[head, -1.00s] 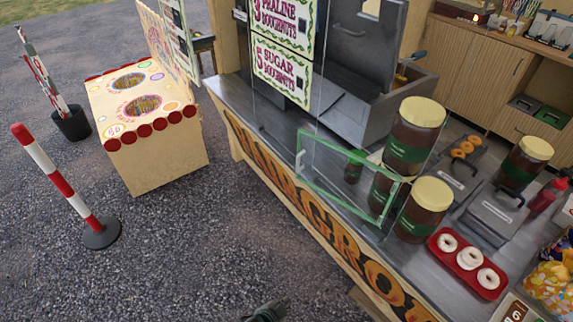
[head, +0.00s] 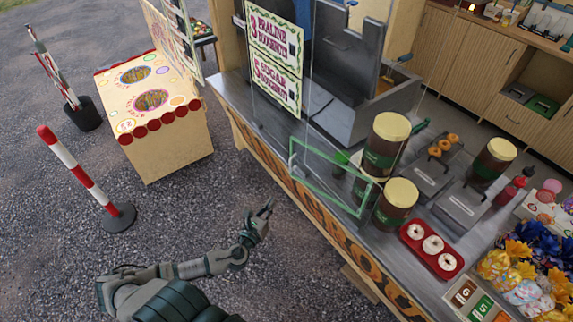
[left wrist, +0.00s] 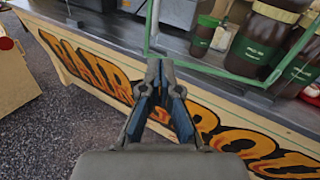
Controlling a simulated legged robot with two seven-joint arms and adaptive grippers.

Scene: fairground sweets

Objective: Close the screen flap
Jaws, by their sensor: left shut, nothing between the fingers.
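The screen flap (head: 329,177) is a clear pane with green edges. In the head view it juts out, tilted, from the clear upright screen towards the front edge of the counter (head: 262,135). In the left wrist view its green edge (left wrist: 215,71) crosses above and to the right of my fingers. My left gripper (head: 265,210) is shut and empty, in front of the counter and to the lower left of the flap, apart from it. The wrist view shows its fingertips (left wrist: 160,66) together before the counter's lettered front. My right gripper is out of view.
Jars with cream lids (head: 397,193) stand close behind the flap. A red tray of doughnuts (head: 457,262) lies to their right. A striped post (head: 80,172) and a sweets stall (head: 178,150) stand at the left. The gravel before the counter is open.

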